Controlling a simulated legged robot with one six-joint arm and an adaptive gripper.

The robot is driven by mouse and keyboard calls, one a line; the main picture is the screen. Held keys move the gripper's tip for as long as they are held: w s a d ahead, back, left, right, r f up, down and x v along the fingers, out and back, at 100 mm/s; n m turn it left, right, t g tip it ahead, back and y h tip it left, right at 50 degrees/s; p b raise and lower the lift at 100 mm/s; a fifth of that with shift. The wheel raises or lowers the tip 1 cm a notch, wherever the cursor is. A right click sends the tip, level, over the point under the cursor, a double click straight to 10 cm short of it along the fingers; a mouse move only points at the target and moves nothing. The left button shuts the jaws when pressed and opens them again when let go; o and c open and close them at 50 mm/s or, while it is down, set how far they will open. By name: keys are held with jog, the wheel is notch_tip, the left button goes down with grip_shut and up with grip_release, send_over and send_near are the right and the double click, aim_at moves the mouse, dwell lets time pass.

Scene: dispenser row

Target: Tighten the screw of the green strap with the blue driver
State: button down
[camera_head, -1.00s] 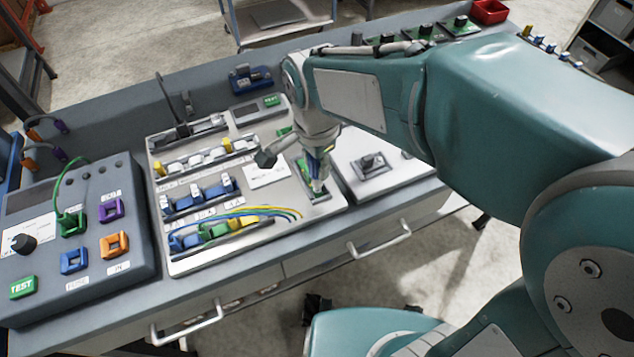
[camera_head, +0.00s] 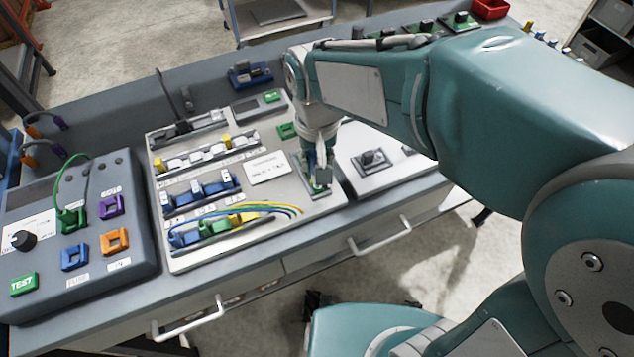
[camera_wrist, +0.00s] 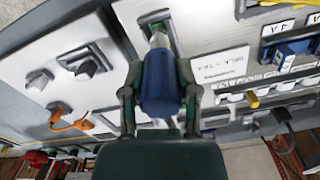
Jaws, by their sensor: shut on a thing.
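My gripper (camera_wrist: 160,88) is shut on the blue driver (camera_wrist: 161,82), with one finger on each side of its handle. The driver's metal shaft points to the green strap (camera_wrist: 172,36) at the top of the wrist view. In the head view my gripper (camera_head: 318,158) is over the green strap (camera_head: 316,190) at the right part of the light panel, with the driver mostly hidden. The driver's tip seems to be at the strap. The screw is hidden, so I cannot tell whether the tip sits in it.
The light panel (camera_head: 262,215) has rows of blue, green and yellow connectors and looping wires left of my gripper. A white plate with a dark knob (camera_head: 372,160) is close on the right. A grey test box (camera_head: 110,262) stands at the left.

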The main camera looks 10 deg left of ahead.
jog(key=n, duration=1.2)
jog(key=shift+d+f, duration=0.1)
jog(key=shift+f, duration=0.3)
dwell(0.4)
jog(key=shift+f, duration=0.45)
